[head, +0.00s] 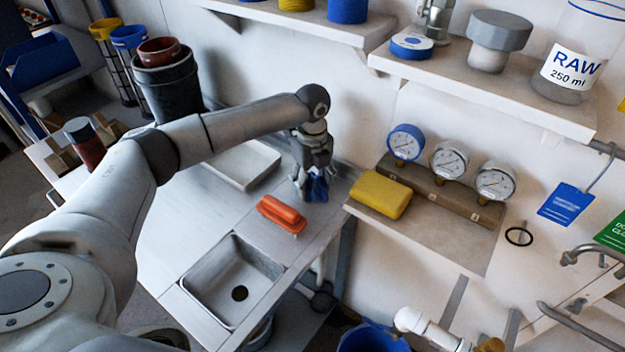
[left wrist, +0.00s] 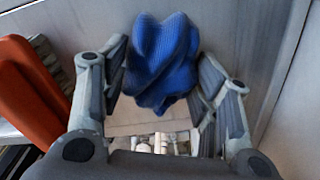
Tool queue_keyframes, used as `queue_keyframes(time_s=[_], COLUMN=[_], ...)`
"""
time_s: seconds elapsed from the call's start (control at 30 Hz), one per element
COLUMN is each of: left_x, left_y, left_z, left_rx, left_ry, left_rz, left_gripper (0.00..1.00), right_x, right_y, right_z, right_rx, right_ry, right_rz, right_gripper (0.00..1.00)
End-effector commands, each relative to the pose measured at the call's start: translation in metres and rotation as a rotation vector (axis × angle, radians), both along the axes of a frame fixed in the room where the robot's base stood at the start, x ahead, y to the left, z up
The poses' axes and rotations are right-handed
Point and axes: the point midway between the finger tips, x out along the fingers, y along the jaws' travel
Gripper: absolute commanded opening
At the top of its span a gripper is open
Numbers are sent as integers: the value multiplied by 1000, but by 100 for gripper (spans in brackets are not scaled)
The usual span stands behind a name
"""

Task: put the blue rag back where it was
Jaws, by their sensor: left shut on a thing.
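The blue rag (head: 318,187) is a crumpled bundle in the head view, at the back right of the metal sink counter near the wall. My left gripper (head: 311,178) points down over it and is shut on it. In the left wrist view the rag (left wrist: 161,62) sits bunched between the two fingers of the left gripper (left wrist: 160,85). I cannot tell whether the rag touches the counter.
An orange brush-like block (head: 282,214) lies just left of the rag, beside the sink basin (head: 232,280). A white tray (head: 243,163) lies behind. A yellow sponge (head: 381,195) and several gauges (head: 448,160) stand on a ledge to the right.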

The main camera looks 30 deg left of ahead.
Motion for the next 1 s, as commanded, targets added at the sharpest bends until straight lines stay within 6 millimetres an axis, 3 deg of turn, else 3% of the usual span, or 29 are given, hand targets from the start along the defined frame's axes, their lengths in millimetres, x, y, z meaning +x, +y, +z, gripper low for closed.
queue_keyframes(time_s=[0.13,0.17,0.33,0.7,1.0], left_x=[0,0,0,0,1], left_y=[0,0,0,0,0], left_z=[-1,-1,-1,2,49], left_rx=[-1,0,0,-1,-2], left_ry=[1,0,0,-1,-3], left_rz=[0,0,0,-1,-2], left_gripper=[38,58,78,78,78], right_x=[1,1,2,3,3], right_y=[0,0,0,1,4], right_z=[1,1,1,0,0], right_rx=[0,0,1,2,5], right_ry=[-2,-2,-4,-5,-5], right_rz=[0,0,0,-1,-3], right_gripper=[0,0,0,0,0])
